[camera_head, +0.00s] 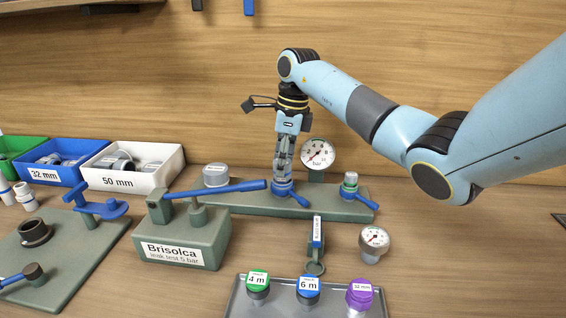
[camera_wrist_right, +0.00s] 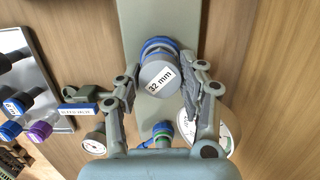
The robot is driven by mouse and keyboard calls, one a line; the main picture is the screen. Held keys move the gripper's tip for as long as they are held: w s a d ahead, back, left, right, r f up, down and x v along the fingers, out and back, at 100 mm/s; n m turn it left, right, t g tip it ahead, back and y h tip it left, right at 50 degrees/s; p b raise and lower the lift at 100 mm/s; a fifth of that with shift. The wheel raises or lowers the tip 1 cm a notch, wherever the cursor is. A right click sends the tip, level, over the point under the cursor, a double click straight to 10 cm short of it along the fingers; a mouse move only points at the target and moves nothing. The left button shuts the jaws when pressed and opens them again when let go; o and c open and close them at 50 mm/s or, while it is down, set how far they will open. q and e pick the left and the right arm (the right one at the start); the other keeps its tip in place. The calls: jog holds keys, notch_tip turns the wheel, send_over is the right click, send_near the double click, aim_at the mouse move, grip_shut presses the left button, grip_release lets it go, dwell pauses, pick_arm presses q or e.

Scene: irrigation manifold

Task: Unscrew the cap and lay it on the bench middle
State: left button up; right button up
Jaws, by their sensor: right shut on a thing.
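A round grey cap labelled "32 mm" (camera_wrist_right: 159,78) sits in a blue collar (camera_wrist_right: 160,45) on the grey-green manifold (camera_head: 240,201). In the head view the blue collar and its lever (camera_head: 294,196) show below my fingers, and the cap is mostly hidden between them. My right gripper (camera_head: 283,176) points down over that port and is shut on the cap; its fingers also show on both sides of the cap in the wrist view (camera_wrist_right: 161,86). The wooden bench (camera_head: 430,260) has bare surface at the front right. My left gripper is not in view.
A pressure gauge (camera_head: 318,154) stands close behind my right gripper. Another grey cap (camera_head: 215,175) and a small green-ringed fitting (camera_head: 349,182) stand on the manifold.

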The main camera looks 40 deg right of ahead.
jog(key=shift+a+f, duration=0.15)
jog(key=shift+a, duration=0.05)
jog(key=shift+f+n+b, duration=0.1)
jog(key=shift+n+b, duration=0.5)
jog(key=shift+b, duration=0.1)
jog(key=shift+n+g+b, duration=0.3)
jog(key=shift+n+b, duration=0.65)
jog(key=shift+n, duration=0.25)
jog(key=shift+n+b, duration=0.3)
jog(key=shift+n, duration=0.2)
jog(key=shift+f+n+y+b, duration=0.1)
jog(key=shift+n+y+b, duration=0.2)
jog(key=shift+n+b, duration=0.9)
jog(key=shift+n+g+b, duration=0.4)
jog(key=shift+n+b, duration=0.3)
jog(key=shift+n, duration=0.3)
